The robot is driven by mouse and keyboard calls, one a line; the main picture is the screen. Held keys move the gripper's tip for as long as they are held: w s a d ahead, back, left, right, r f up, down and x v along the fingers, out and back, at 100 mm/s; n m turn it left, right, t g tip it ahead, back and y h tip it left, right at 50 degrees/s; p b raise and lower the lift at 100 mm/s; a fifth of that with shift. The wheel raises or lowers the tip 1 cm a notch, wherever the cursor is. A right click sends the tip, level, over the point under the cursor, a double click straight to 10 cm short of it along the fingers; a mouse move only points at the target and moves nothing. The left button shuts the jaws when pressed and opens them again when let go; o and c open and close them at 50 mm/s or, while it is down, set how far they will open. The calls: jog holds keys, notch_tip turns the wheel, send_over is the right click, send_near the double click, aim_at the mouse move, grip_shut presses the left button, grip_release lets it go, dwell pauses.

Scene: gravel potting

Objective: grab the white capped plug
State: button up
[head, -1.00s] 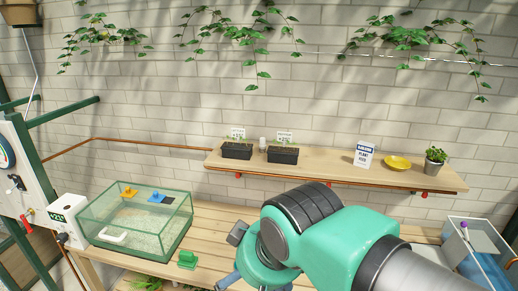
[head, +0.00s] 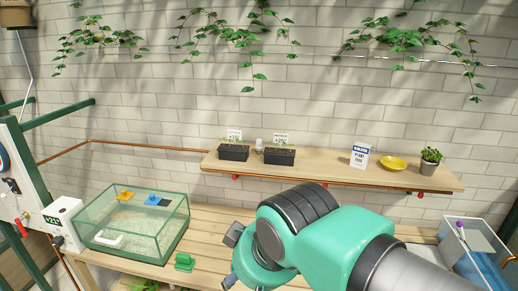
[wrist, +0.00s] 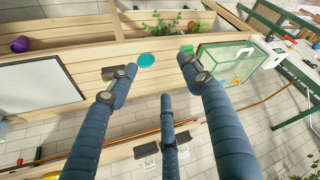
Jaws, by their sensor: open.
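A small white piece (head: 259,145), perhaps the white capped plug, stands upright on the wall shelf between two black seedling trays. It is too small to be sure, and I cannot pick it out in the wrist view. Another white piece (head: 107,239) sits at the near left of the glass tank (head: 150,243). My gripper (wrist: 160,76) shows in the wrist view with its blue-grey fingers spread, open and empty, over the bench. In the head view my arm hides most of it.
Black seedling trays (head: 234,152) (head: 279,156), a plant food box (head: 360,156), a yellow dish (head: 393,163) and a potted plant (head: 429,161) stand on the shelf (head: 330,170). A green block (head: 184,262) is on the bench. A water tank (head: 470,255) is at right.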

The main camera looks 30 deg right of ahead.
jog(key=w+d+r+g+p, duration=0.1)
jog(key=w+d+r+p, duration=0.25)
jog(key=w+r, duration=0.5)
jog(key=w+d+r+n+g+p, duration=0.15)
jog(key=w+d+r, duration=0.35)
jog(key=w, duration=0.7)
jog(key=w+d+r+p, duration=0.3)
jog(key=w+d+r, duration=0.3)
jog(key=w, duration=0.4)
jog(key=n+g+p, duration=0.1)
jog(key=g+p, duration=0.2)
jog(key=p, duration=0.6)
send_over(259, 140)
notch_tip(259, 140, down, 8)
jog(key=shift+w+d, duration=0.15)
jog(key=shift+f+b, duration=0.3)
jog(key=shift+f, duration=3.95)
